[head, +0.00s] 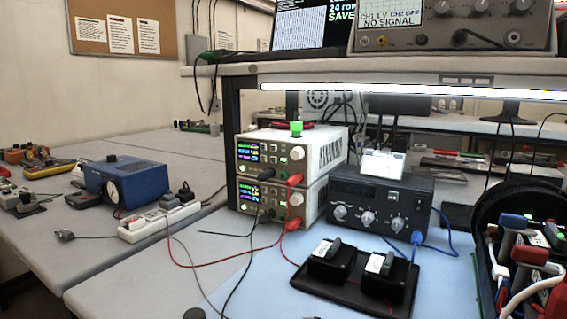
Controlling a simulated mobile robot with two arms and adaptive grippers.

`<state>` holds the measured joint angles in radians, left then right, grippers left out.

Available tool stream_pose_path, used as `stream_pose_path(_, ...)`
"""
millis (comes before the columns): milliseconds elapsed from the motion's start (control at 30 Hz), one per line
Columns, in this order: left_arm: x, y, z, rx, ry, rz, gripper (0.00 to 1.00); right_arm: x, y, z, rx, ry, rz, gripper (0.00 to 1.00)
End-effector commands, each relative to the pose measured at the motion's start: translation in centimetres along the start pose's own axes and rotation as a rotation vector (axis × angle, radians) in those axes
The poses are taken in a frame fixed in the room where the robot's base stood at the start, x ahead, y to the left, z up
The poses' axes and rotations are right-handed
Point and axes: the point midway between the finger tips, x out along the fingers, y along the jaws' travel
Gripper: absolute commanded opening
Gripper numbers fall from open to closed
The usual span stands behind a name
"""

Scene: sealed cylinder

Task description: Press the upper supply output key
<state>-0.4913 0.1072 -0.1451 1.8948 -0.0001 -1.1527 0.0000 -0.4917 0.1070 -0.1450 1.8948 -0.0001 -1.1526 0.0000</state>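Two cream bench supplies are stacked on the workbench under the shelf. The upper supply (259,170) has a lit display, a row of small keys and a round knob (297,153) at the right of its front. Its output key is too small to tell from the other keys. The lower supply (257,206) sits directly beneath, also with a lit display. Black and red plugs with leads are at the right of the supply fronts. A small green object (296,127) stands on top of the upper supply. Neither of my grippers is in view.
A dark instrument with knobs (380,207) stands right of the supplies. A black tray (335,287) with two meters lies in front. A power strip (158,222) and blue meter box (122,181) are left. Leads cross the bench. A black tool bin (497,205) stands right.

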Motion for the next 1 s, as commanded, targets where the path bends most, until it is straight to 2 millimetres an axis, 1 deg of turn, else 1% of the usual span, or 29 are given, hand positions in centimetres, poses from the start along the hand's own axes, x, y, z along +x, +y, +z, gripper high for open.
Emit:
stream_pose_path(33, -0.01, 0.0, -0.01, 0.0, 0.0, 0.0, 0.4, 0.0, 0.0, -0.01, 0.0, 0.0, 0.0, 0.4)
stream_pose_path(67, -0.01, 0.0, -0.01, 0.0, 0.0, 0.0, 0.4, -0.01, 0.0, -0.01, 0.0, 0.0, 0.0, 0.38)
stream_pose_path(633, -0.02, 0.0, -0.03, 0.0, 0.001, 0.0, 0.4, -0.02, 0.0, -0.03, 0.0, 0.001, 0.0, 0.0)
stream_pose_path(1000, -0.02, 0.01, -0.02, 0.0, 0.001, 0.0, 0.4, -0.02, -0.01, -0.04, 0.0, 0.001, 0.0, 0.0)
